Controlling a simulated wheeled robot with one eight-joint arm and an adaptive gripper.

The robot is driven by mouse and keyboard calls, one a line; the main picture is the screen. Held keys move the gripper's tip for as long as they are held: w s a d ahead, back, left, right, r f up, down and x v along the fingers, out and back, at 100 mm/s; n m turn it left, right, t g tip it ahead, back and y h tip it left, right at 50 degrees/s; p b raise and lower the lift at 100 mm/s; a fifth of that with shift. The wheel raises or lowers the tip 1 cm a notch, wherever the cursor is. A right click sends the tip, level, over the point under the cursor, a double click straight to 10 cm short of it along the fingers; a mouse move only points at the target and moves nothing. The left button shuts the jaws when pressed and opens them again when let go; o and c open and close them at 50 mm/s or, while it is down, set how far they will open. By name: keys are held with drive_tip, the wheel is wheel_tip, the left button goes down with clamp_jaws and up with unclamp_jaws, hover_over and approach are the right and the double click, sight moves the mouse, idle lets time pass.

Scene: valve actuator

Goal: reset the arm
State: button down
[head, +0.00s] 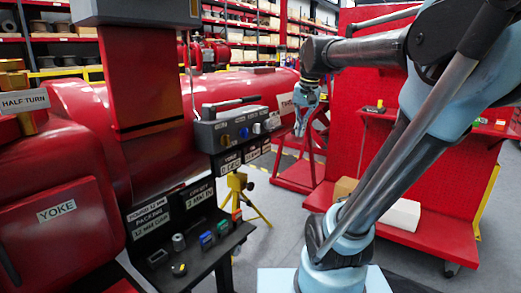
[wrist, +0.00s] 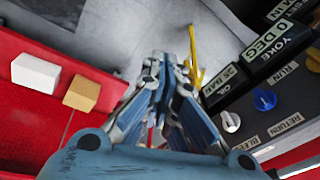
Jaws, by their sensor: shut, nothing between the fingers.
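My arm reaches up from its light-blue base at the lower right of the head view and bends over to the left. My gripper (head: 305,112) hangs from its end, pointing down, in front of the red cart and to the right of the black control box (head: 228,128). In the wrist view my gripper (wrist: 163,62) has its fingers together, with nothing between them. Grey floor lies below the fingers.
The red actuator (head: 75,120) and a black parts shelf (head: 165,235) fill the left. A yellow tripod stand (head: 238,190) stands below the control box. A red cart (head: 430,220) carries a white box (head: 402,215) and a tan box (head: 345,188). Knobs, including a blue one (wrist: 264,100), are close on the right.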

drive_tip(key=s+d+f+n, duration=0.1)
drive_tip(key=s+d+f, duration=0.1)
drive_tip(key=s+f, duration=0.6)
drive_tip(key=s+d+f+n+h, duration=0.1)
drive_tip(key=s+d+f+n, duration=0.1)
drive_tip(key=s+f, duration=0.7)
wheel_tip(320, 180, down, 7)
drive_tip(key=shift+d, duration=0.55)
